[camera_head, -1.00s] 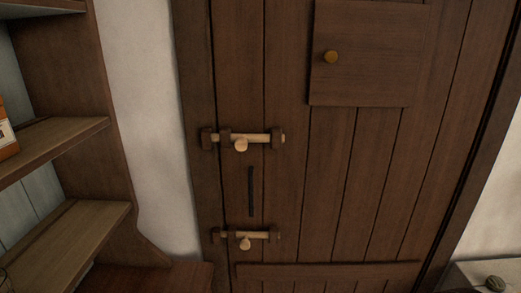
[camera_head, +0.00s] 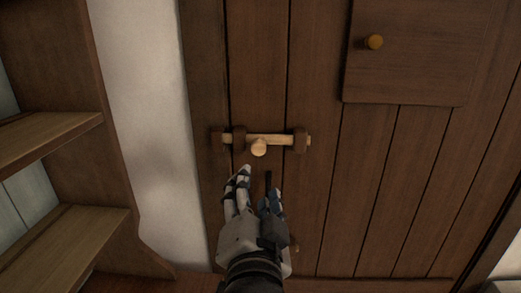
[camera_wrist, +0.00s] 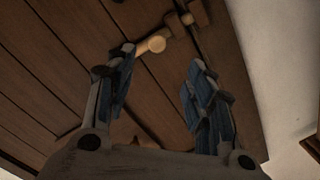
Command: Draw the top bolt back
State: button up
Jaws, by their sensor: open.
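The top bolt (camera_head: 275,139) is a pale wooden bar lying level across dark brackets on the plank door. Its left end reaches the bracket on the door frame. A round pale knob (camera_head: 258,148) sticks out from the bar; it also shows in the wrist view (camera_wrist: 152,45). My gripper (camera_head: 258,181) is open and empty, just below the knob, with its fingers pointing up at it. In the wrist view my gripper (camera_wrist: 162,60) has the knob beyond its fingertips, nearer the left finger. Whether anything touches is unclear.
My gripper hides most of the lower bolt; a small end (camera_head: 296,247) shows at its right. A hatch with a brass knob (camera_head: 374,42) is at the upper right. Wooden shelves (camera_head: 60,235) stand at the left, beside a strip of white wall (camera_head: 135,120).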

jog(key=p, duration=0.7)
send_near(259, 150)
jog(key=shift+m+h, duration=0.3)
jog(key=w, duration=0.7)
jog(key=w+p, duration=0.1)
jog(key=w, duration=0.3)
jog(key=shift+a+f, duration=0.1)
jog(key=shift+a, duration=0.25)
grip_shut()
